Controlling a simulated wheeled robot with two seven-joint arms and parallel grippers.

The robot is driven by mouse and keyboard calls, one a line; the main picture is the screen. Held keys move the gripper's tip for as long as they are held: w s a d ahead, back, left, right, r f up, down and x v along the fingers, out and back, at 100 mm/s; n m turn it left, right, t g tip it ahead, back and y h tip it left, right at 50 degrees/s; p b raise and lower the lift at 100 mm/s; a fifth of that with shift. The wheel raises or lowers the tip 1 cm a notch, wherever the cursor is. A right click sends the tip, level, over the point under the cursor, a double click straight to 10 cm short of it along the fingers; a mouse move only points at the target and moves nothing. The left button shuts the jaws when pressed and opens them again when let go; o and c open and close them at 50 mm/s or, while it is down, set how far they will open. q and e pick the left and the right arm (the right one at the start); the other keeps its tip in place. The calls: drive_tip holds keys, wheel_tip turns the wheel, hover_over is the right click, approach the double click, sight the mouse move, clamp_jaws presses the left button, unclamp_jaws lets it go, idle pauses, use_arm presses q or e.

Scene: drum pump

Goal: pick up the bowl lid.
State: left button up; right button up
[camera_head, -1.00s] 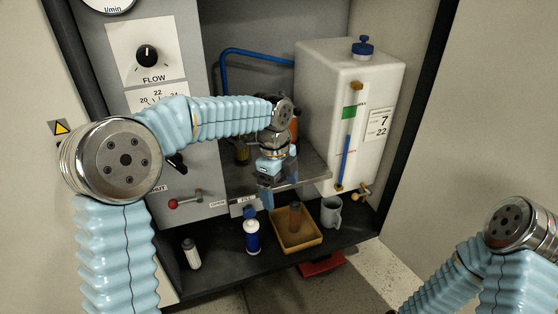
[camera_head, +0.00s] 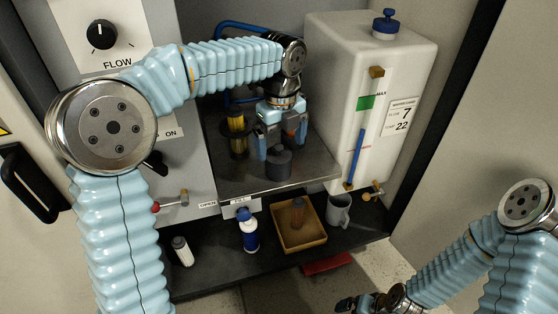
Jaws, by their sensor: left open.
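A dark grey round piece with a knob on top, which looks like the bowl lid (camera_head: 278,165), sits on the metal shelf (camera_head: 235,178) near its front edge. My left gripper (camera_head: 281,145) is right above it, pointing down, with its blue fingers apart around the knob. I cannot tell whether the fingers touch it. The gripper hides part of an orange thing behind it. My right gripper (camera_head: 362,303) is dark and partly cut off at the bottom edge; its jaws are not clear.
An amber cylinder (camera_head: 237,135) stands on the shelf to the left. A white tank (camera_head: 350,90) stands at right. On the lower ledge are a white bottle (camera_head: 183,252), a blue-and-white bottle (camera_head: 248,235), a yellow tray (camera_head: 302,242) holding a brown cylinder, and a grey mug (camera_head: 338,210).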

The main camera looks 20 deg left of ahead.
sight(280, 155)
use_arm(q)
drive_tip(key=f, duration=0.3)
drive_tip(key=f+b, duration=0.1)
drive_tip(key=f, duration=0.2)
drive_tip(key=shift+w+a+f, duration=0.2)
drive_tip(key=shift+f, duration=0.2)
drive_tip(key=c, duration=1)
drive_tip(key=shift+c, duration=0.2)
drive_tip(key=shift+r, duration=0.15)
